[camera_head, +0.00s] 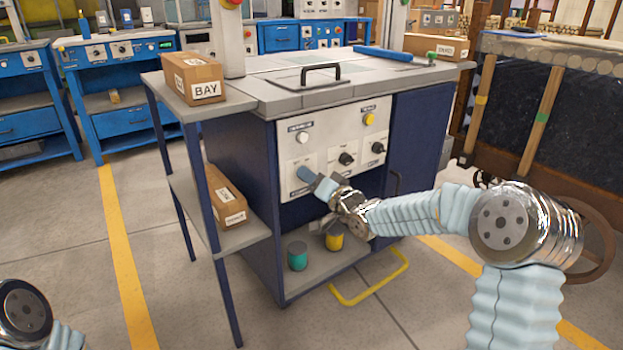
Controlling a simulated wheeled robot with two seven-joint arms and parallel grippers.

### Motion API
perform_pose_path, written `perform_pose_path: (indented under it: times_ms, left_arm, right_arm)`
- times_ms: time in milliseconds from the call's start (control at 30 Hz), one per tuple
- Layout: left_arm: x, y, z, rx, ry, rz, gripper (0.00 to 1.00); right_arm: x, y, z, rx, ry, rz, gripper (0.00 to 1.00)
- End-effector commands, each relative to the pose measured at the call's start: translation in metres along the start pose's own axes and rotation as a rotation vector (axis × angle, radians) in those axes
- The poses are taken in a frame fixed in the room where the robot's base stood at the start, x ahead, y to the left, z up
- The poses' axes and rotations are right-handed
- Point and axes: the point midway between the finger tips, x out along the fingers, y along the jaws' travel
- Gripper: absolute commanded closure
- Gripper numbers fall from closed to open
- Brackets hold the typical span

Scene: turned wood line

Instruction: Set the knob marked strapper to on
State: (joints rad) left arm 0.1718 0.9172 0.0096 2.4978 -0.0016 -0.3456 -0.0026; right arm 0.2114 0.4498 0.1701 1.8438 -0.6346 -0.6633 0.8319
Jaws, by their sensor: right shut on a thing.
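A pale control panel (325,130) is on the front of the blue cabinet. Two black knobs show on it: one in the middle (346,158) and one at the right (378,147). My right gripper (308,176) is at the panel's lower left, in line with these knobs. It is shut on a knob there, which its blue fingers hide. The labels are too small to read, so I cannot tell which knob is marked strapper or how the held knob points. The left gripper is out of view; only part of my left arm shows at the lower left.
A white button (302,137) and a yellow button (369,118) are above the knobs. A BAY box (194,76) is on the side shelf. A teal can (297,256) and a yellow can (334,239) stand below. A yellow floor handle (372,296) sticks out in front.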

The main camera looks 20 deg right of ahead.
Motion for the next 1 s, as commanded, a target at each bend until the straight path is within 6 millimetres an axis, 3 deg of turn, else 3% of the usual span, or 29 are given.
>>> perform_pose_path:
  times_ms: [33, 67, 233, 500, 633, 1000]
  left_arm:
    - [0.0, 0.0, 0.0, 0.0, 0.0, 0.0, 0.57]
    - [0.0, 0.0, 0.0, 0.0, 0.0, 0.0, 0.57]
    - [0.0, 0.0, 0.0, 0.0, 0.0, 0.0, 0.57]
    - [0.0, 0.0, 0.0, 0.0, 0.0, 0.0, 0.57]
    - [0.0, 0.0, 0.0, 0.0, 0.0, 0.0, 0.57]
    - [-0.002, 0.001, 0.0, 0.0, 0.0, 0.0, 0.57]
  right_arm:
    - [0.0, 0.001, 0.001, 0.002, -0.001, 0.001, 0.93]
    - [0.0, 0.001, 0.001, 0.002, -0.001, 0.001, 0.61]
    - [0.0, 0.0, 0.001, 0.001, -0.001, 0.001, 0.37]
    - [-0.001, 0.0, 0.0, 0.0, 0.0, 0.001, 0.37]
    - [-0.012, 0.001, -0.001, 0.0, 0.0, 0.003, 0.37]
    - [-0.098, 0.0, -0.001, -0.001, 0.002, 0.003, 0.37]
